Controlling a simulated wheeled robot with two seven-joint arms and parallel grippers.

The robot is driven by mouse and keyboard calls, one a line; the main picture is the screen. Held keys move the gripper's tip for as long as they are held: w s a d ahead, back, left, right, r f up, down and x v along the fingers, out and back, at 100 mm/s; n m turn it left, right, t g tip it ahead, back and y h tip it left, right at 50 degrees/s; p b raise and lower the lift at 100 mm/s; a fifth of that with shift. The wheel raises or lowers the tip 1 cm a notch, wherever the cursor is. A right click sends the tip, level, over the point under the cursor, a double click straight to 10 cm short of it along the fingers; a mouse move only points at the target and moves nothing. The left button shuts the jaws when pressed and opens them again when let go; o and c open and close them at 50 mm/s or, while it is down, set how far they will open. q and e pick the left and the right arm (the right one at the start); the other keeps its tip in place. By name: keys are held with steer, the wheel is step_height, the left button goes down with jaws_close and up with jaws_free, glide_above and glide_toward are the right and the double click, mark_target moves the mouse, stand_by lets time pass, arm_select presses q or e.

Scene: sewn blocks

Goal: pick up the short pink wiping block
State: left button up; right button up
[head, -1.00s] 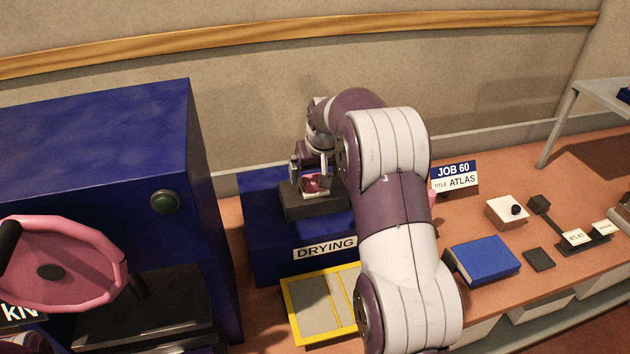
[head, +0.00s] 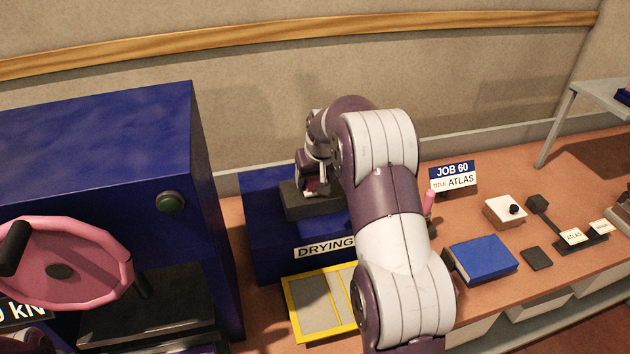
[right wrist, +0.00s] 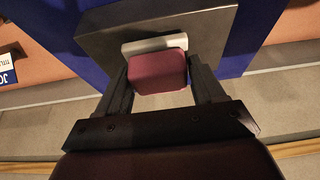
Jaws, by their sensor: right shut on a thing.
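The short pink wiping block (right wrist: 157,76) shows as a dark pink block with a pale strip along one edge in the right wrist view. My right gripper (right wrist: 158,68) is shut on it, with one black finger on each side. In the head view my right gripper (head: 312,184) is over the dark slab (head: 296,208) on the blue drying stand (head: 262,240), and mostly hides the block. I cannot tell whether the block touches the slab.
A blue cabinet (head: 90,140) with a pink wheel (head: 85,250) stands close on the left. A yellow-framed panel (head: 318,305) lies in front of the stand. A JOB 60 sign (head: 453,176), a pink upright piece (head: 429,200) and a blue book (head: 482,260) are right of my arm.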

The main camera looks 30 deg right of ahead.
steer(key=r, duration=0.1)
steer(key=r+b, duration=0.1)
steer(key=r, duration=0.1)
steer(key=shift+s+d+r, duration=0.15)
steer(key=shift+s+r, duration=0.1)
steer(key=shift+r, duration=0.15)
steer(key=s+d+r+b, duration=0.3)
steer(key=s+d+r, duration=0.2)
steer(key=s, duration=0.4)
steer(key=shift+s+d+r, duration=0.3)
steer(key=shift+r, duration=0.6)
